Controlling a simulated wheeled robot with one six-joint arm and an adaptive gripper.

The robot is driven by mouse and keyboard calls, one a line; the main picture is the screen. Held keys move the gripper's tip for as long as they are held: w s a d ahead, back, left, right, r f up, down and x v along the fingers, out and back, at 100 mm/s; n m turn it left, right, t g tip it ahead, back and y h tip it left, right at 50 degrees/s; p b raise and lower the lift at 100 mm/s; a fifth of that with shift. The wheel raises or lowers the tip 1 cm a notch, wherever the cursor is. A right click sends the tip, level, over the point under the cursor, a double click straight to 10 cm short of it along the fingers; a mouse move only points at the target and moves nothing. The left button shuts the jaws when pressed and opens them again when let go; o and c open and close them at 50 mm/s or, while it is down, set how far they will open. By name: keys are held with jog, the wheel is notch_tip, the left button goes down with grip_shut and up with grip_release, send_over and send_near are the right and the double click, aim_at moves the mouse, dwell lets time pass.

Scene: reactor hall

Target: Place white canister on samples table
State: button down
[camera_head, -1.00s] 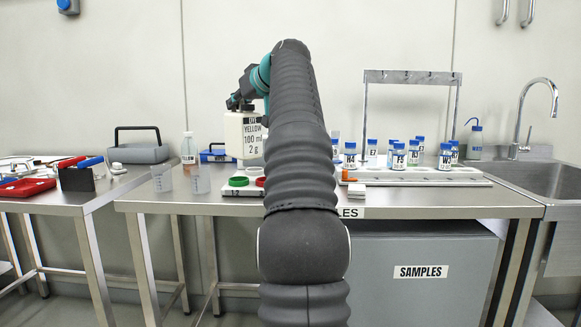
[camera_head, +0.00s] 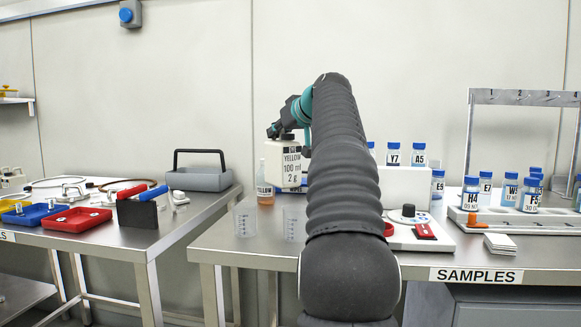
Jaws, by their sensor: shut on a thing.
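The white canister (camera_head: 281,163), with a label reading YELLOW 100 ml 2 g and a dark cap, hangs upright in my gripper (camera_head: 287,132). My gripper is shut on it at the cap; the fingers are small and partly hidden by my arm. The canister appears above the left part of the samples table (camera_head: 240,254), a steel table with a SAMPLES label on its front edge. My sleeved arm hides part of the tabletop.
Two clear beakers (camera_head: 245,222) stand at the table's left end, near an orange-filled bottle (camera_head: 265,193). A device with a black knob (camera_head: 408,211), a bottle rack (camera_head: 520,221) and white cards (camera_head: 500,243) occupy the right. Another table (camera_head: 110,240) holds trays and tools.

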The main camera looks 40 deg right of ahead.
aim_at(292, 154)
jog(key=shift+s+f+b, duration=0.1)
jog(key=shift+f+b, duration=0.4)
jog(key=shift+f, duration=3.7)
jog(key=c, duration=1.2)
grip_release()
jog(key=shift+s+r, duration=0.15)
jog(key=shift+r, duration=0.05)
jog(key=b+v, duration=0.1)
jog(key=v, duration=1)
jog(key=shift+s+r, duration=0.1)
jog(key=shift+s, duration=0.2)
